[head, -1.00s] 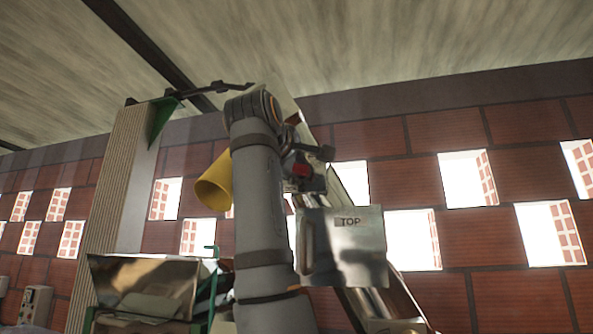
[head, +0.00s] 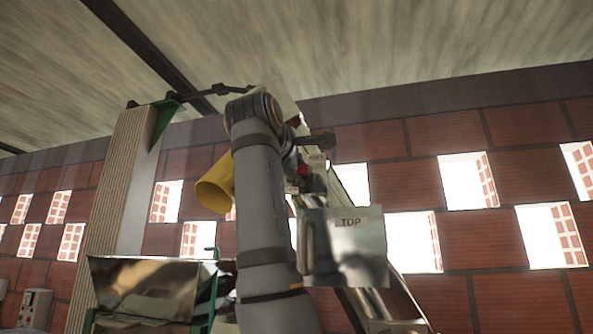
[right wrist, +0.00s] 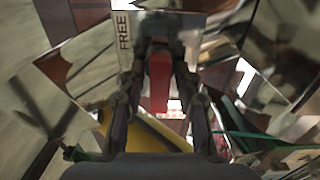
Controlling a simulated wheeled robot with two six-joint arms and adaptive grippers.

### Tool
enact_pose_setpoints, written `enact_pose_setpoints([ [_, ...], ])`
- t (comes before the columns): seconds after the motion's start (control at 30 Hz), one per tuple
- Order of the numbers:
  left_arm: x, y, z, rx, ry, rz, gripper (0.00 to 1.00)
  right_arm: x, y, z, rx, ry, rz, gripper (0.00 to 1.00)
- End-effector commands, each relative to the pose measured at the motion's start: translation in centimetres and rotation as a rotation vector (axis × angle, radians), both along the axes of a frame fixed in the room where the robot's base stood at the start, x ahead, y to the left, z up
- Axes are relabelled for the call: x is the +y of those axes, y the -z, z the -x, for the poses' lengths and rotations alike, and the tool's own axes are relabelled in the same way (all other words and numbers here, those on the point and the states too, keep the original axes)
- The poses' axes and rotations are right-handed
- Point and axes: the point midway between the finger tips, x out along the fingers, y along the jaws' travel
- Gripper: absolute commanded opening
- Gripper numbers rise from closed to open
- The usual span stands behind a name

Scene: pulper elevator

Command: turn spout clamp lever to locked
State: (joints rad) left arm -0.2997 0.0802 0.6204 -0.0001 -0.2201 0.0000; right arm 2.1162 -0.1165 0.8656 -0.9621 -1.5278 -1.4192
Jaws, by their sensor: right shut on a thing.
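The red clamp lever (head: 304,170) shows as a small patch right of my right arm, partly hidden. In the right wrist view the red lever (right wrist: 159,82) stands between the two dark fingers of my right gripper (right wrist: 160,52), which is shut on it. In the head view the right gripper (head: 312,146) is mostly hidden behind my wrist. A metal plate marked FREE (right wrist: 124,32) is just beyond the fingertips, left of the lever. The yellow spout (head: 214,187) is left of my arm, partly covered by it. My left gripper is not in view.
A shiny metal plate marked TOP (head: 345,255) is right of my forearm, close to it. A sloping metal chute (head: 400,300) runs behind it. A shiny hopper (head: 145,285) and a ribbed column (head: 115,200) stand at left. A brick wall with openings is behind.

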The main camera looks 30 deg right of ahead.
Motion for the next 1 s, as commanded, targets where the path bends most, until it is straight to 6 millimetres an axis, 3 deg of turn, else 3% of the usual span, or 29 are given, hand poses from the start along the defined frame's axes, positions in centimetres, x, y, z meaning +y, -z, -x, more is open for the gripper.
enact_pose_setpoints([
  [0.07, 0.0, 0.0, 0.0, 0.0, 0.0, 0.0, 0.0, -0.1, -0.1, 0.1, -0.002, 0.001, 0.002, 0.01],
  [0.1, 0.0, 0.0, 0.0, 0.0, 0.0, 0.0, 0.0, -0.1, -0.1, 0.1, -0.003, 0.001, 0.002, 0.34],
  [0.17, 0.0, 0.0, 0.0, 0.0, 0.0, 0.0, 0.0, -0.1, -0.1, 0.1, -0.003, 0.001, 0.002, 0.41],
  [0.53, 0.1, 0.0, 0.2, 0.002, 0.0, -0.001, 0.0, 0.5, -0.1, 0.4, -0.003, 0.0, 0.002, 0.41],
  [1.0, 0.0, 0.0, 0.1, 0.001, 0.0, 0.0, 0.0, 8.1, 0.0, 6.9, -0.003, -0.001, 0.001, 0.41],
])
